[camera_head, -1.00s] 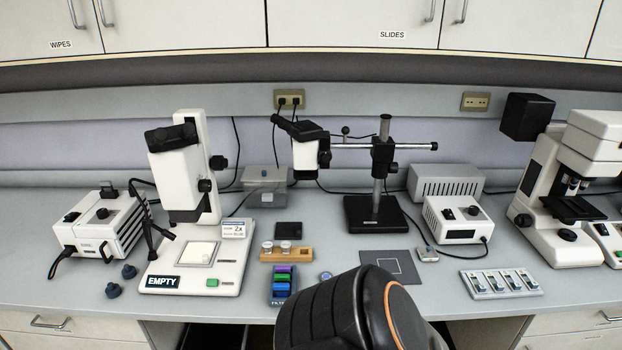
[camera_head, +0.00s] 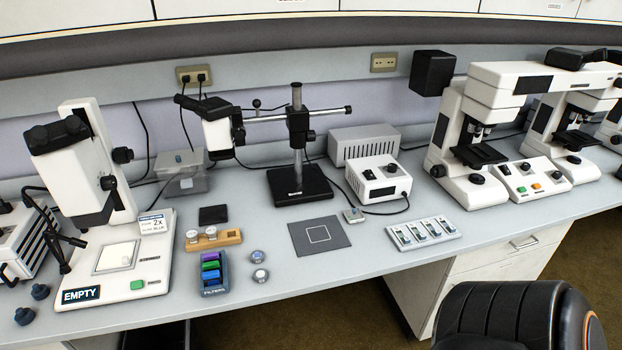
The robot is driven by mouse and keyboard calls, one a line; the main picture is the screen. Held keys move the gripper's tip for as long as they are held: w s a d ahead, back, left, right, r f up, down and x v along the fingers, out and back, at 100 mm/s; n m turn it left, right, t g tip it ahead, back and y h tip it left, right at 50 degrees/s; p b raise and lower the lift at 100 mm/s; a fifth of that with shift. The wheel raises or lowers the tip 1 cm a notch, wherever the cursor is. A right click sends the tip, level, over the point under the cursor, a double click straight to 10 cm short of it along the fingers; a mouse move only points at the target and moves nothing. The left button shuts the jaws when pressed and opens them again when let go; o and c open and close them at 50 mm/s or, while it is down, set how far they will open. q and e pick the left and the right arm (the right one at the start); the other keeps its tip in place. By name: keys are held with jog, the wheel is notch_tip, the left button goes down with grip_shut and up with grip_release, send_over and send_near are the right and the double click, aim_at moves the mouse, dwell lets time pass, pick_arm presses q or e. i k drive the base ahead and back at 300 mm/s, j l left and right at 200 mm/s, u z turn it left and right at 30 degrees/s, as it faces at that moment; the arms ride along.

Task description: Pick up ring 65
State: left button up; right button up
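No label reading 65 is legible, so I cannot tell which part is ring 65. Two small round pieces with pale tops lie on the bench right of the filter box: an upper round piece (camera_head: 257,257) and a lower round piece (camera_head: 260,275). A wooden holder (camera_head: 229,237) behind the filter box carries two small round pieces with pale tops. Two dark blue knob-like pieces, one nearer (camera_head: 23,316) and one farther (camera_head: 40,291), lie at the front left.
The filter box (camera_head: 214,286) holds coloured filters near the front edge. The left microscope (camera_head: 105,285) has an EMPTY sign. A grey mat (camera_head: 301,243), a slide tray (camera_head: 423,233) and a boom stand (camera_head: 299,188) stand right of it. Bench is clear between mat and front edge.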

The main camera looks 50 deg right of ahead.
aim_at(257, 257)
jog(key=z, duration=1.15)
jog(key=i+j, duration=0.3)
jog(key=j, duration=0.15)
jog(key=i+j, duration=0.3)
jog(key=j+z, duration=0.05)
jog(key=j, duration=0.05)
